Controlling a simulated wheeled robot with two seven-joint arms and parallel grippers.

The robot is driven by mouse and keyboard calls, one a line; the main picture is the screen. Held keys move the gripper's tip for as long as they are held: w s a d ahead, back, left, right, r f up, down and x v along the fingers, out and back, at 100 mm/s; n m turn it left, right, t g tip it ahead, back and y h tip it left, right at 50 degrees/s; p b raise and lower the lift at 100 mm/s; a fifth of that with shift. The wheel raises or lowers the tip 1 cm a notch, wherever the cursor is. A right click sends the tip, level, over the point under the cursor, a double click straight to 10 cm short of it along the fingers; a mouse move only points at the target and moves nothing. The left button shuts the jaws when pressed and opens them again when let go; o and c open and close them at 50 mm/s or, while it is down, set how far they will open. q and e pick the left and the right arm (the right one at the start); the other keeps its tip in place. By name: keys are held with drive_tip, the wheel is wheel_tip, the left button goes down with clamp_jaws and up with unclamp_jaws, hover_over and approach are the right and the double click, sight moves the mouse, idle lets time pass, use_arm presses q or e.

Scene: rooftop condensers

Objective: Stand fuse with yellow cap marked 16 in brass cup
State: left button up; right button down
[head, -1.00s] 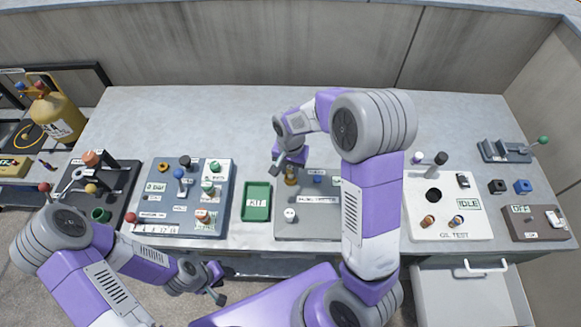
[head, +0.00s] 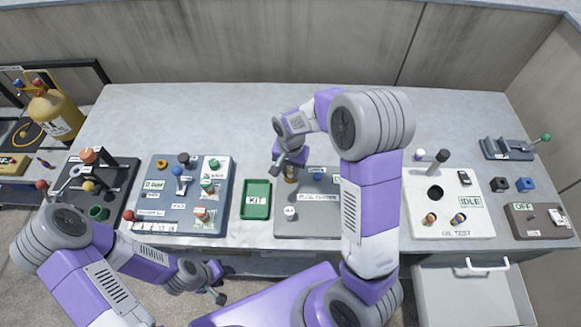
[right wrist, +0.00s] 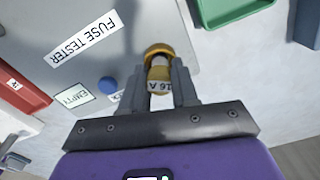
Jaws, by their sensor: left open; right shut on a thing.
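The fuse with the yellow cap (right wrist: 160,101), its label reading "16 A", is between the two fingers of my right gripper (right wrist: 160,92), which is shut on it. The fuse's pale body reaches toward the brass cup (right wrist: 151,49) at the fingertips. Its far end appears to be within the cup's rim, but how deep it sits is hidden. In the head view the right gripper (head: 288,161) is directly over the brass cup (head: 291,178) on the fuse tester panel. My left gripper (head: 216,287) is open and empty at the front of the bench.
The grey fuse tester (right wrist: 112,22) has a blue button (right wrist: 107,84) and an "EMPTY" display (right wrist: 73,98). The green kit tray (head: 257,187) stands just left of it. A blue-grey panel (head: 222,223) and the oil test panel (head: 478,220) flank these. The bench's back is clear.

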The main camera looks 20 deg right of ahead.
drive_tip(key=shift+f, duration=0.3)
drive_tip(key=c, duration=0.8)
unclamp_jaws()
drive_tip(key=shift+r, duration=0.1)
wheel_tip(320, 180, up, 8)
drive_tip(key=shift+f+p, duration=0.25)
drive_tip(key=shift+p, duration=0.25)
